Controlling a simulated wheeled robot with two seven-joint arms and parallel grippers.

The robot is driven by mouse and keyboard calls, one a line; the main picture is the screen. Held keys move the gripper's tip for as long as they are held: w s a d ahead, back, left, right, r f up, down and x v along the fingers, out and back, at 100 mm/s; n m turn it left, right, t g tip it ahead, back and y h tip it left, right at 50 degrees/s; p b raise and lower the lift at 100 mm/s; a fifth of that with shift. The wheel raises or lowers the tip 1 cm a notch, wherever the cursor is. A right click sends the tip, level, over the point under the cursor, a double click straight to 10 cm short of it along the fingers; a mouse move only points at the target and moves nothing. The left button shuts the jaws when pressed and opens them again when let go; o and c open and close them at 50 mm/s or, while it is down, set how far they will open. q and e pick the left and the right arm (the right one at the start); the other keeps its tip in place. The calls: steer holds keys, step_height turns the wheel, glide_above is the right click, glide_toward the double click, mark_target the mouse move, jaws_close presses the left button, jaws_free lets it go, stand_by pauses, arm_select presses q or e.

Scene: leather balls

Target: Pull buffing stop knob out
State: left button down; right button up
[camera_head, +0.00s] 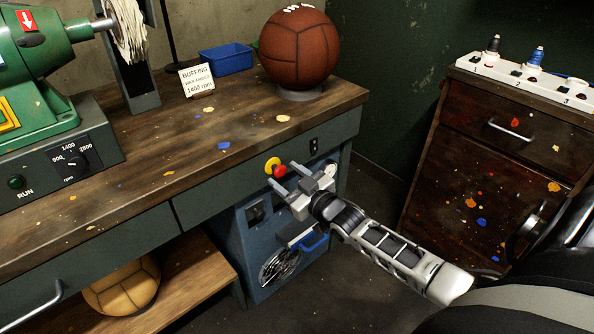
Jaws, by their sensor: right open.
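The stop knob (279,170) is a small red button on a yellow round backing (272,164), set in the front of the workbench (240,186) below its top edge. My right gripper (283,173) reaches in from the lower right. Its two fingers are spread apart, and the red knob shows between their tips. I cannot tell whether the fingers touch it. My left gripper is not in view.
A green buffing machine (40,60) stands on the bench at left, near a "BUFFING 1400 rpm" card (196,80), a blue bin (226,58) and a brown ball (300,48). A blue cabinet (232,240) is below. A drawer unit (508,150) stands at right.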

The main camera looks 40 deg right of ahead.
arm_select(q)
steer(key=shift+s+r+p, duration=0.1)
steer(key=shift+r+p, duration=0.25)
steer(key=shift+p, duration=0.7)
arm_select(e)
steer(key=s+d, duration=0.1)
steer(key=s, duration=1.5)
steer(key=shift+w+d, duration=0.1)
arm_select(q)
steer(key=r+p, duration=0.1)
steer(key=p, duration=0.2)
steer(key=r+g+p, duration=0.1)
steer(key=p, duration=0.2)
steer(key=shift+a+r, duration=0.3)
arm_select(e)
steer(key=s+a+r+g+y, duration=0.1)
steer(key=s+a+g, duration=0.2)
steer(key=a, duration=0.8)
steer(key=s+a+r+m+g+y, duration=0.1)
steer(key=s+a+g, duration=0.3)
steer(key=a, duration=0.7)
steer(key=shift+s, duration=0.3)
